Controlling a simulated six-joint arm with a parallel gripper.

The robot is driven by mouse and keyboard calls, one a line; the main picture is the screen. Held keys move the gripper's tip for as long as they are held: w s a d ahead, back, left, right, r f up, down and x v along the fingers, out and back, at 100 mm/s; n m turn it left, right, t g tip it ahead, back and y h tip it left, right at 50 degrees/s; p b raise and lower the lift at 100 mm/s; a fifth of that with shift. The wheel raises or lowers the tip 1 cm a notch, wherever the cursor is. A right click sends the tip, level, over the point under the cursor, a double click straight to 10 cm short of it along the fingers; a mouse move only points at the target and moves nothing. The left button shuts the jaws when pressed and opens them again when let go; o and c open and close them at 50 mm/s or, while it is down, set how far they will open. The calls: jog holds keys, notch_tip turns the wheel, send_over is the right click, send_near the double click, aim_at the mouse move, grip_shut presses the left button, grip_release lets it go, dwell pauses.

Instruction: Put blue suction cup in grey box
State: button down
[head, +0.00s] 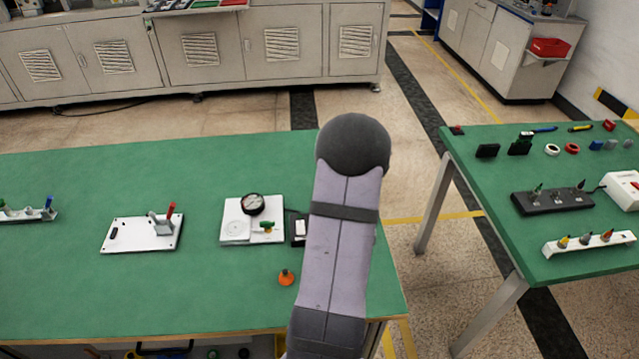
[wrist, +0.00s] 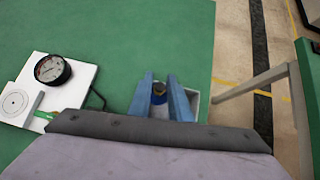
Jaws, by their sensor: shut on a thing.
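In the wrist view, my gripper (wrist: 160,80) points down with its two blue-grey fingers shut on a small blue suction cup (wrist: 158,98) with a brownish top. A grey box (wrist: 194,103) shows beneath and to the right of the fingers, with its pale rim partly hidden by them. The cup appears over the box; I cannot tell its height above it. In the head view, my arm hides the gripper, the cup and most or all of the box.
A white plate with a round dial gauge (head: 252,204) stands left of my arm. An orange suction cup (head: 286,277) sits near the front edge. A white plate with a red-handled clamp (head: 170,214) is further left. A second green table (head: 480,160) stands right, across a gap.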

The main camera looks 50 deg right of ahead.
jog(key=shift+s+d+f+m+g+h, duration=0.15)
jog(key=shift+s+f+m+g+h, duration=0.2)
jog(key=shift+s+m, duration=0.35)
jog(key=shift+f, duration=0.15)
jog(key=shift+f+b, duration=2.75)
jog(key=shift+f, duration=0.55)
jog(key=shift+f+b, duration=0.3)
